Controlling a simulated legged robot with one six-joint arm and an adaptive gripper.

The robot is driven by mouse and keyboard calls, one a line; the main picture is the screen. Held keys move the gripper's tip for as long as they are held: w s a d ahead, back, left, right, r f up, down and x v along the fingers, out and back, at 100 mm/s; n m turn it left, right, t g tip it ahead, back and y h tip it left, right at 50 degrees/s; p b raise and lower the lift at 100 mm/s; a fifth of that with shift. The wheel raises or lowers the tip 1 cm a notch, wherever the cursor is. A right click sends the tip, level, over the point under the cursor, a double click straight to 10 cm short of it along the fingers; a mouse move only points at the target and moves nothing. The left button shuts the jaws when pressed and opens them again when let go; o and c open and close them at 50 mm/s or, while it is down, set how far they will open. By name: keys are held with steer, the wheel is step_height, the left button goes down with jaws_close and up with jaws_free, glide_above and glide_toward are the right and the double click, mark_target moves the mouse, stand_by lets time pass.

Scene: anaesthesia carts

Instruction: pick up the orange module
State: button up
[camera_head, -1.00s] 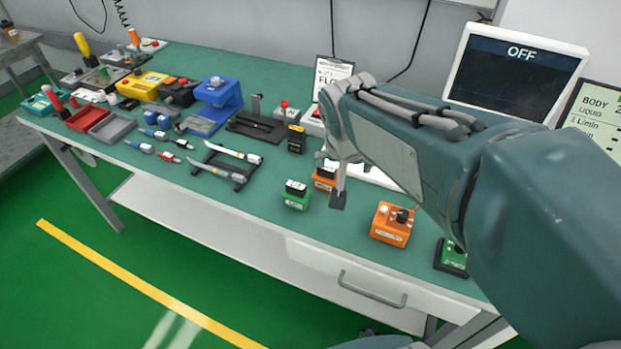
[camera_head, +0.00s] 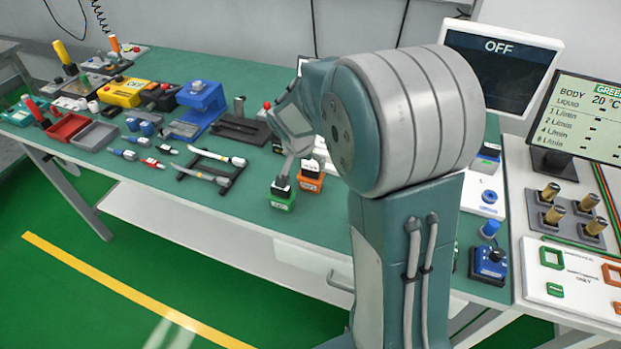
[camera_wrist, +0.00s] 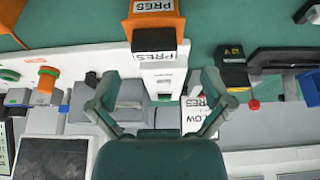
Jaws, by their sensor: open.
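An orange module (camera_head: 311,180) with a black top and white label stands on the green tabletop (camera_head: 262,222) in the head view. In the wrist view the orange module (camera_wrist: 153,20) with its black top is upper centre, beyond the fingers. A green module (camera_head: 282,198) with a black top stands just left of it in the head view. My gripper (camera_wrist: 157,88) is open and empty, its two fingers spread below the orange module in the wrist view. In the head view a finger of my gripper (camera_head: 290,162) overlaps the green module's top; contact cannot be told.
A black-and-yellow module (camera_wrist: 233,72) stands right of my gripper in the wrist view. Another orange object (camera_wrist: 12,12) is cut off at upper left. My arm hides the middle right of the table.

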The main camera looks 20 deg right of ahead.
mark_target(310, 168)
steer(key=x, duration=0.5)
steer(key=shift+s+d, duration=0.15)
steer(key=c, duration=1)
